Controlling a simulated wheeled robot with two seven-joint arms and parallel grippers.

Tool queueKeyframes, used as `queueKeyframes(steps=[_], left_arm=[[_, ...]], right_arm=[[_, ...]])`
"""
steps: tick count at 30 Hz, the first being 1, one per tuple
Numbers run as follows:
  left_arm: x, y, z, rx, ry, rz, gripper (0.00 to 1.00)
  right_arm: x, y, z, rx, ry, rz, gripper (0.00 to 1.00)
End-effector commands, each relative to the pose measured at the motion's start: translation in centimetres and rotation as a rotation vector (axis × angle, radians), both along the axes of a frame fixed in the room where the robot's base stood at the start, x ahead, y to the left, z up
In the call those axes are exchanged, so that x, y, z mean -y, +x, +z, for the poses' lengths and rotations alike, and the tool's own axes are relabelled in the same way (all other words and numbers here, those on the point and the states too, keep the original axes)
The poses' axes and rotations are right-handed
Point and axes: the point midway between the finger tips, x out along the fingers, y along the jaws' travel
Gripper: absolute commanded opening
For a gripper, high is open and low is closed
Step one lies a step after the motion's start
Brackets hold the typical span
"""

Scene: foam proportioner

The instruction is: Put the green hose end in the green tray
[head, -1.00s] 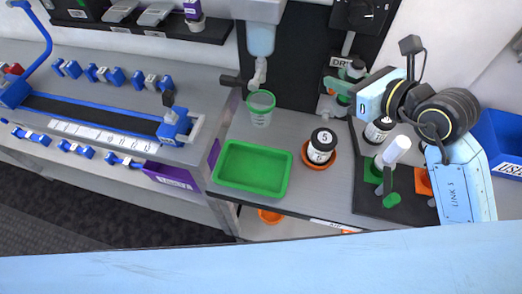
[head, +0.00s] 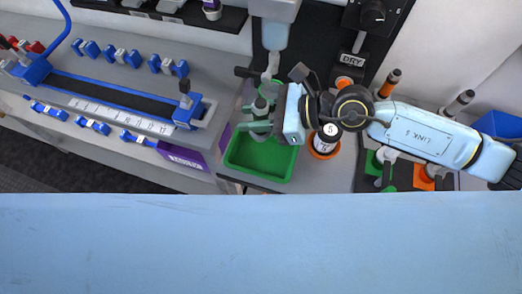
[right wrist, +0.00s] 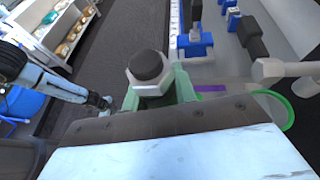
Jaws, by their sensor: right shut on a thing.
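The green tray (head: 268,167) lies on the grey bench in the head view, its back part covered by my right gripper. My right gripper (head: 261,122), with green fingers, is shut on a hose end (head: 260,104) above the back of the tray. The hose end looks grey with a dark tip; it also shows between the fingers in the right wrist view (right wrist: 148,72). Its green marking cannot be made out. In the right wrist view, what looks like my left gripper (right wrist: 104,103) is at the left, small and unclear.
A green-rimmed beaker (right wrist: 285,112) and a grey tap (right wrist: 272,70) are close by. A blue rail fixture (head: 110,105) is left. Hose ends with orange bands (head: 390,82) stand right.

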Motion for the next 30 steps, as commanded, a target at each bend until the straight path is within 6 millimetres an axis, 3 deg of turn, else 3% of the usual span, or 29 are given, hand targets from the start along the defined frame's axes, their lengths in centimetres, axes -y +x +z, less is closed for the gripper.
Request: queueKeyframes(steps=[6,18,30], left_arm=[[0.0,-0.2,-1.5,-0.003,0.001,0.000,0.00],[-0.1,-0.8,-3.5,-0.013,0.001,0.000,0.00],[-0.1,-0.9,-3.7,-0.014,0.001,0.000,0.00]], right_arm=[[0.0,-0.1,-4.5,-0.006,-0.001,0.001,0.01],[0.0,-0.1,-9.3,-0.005,0.000,0.001,0.01],[0.0,-0.1,-10.0,-0.001,0.000,0.002,0.01]])
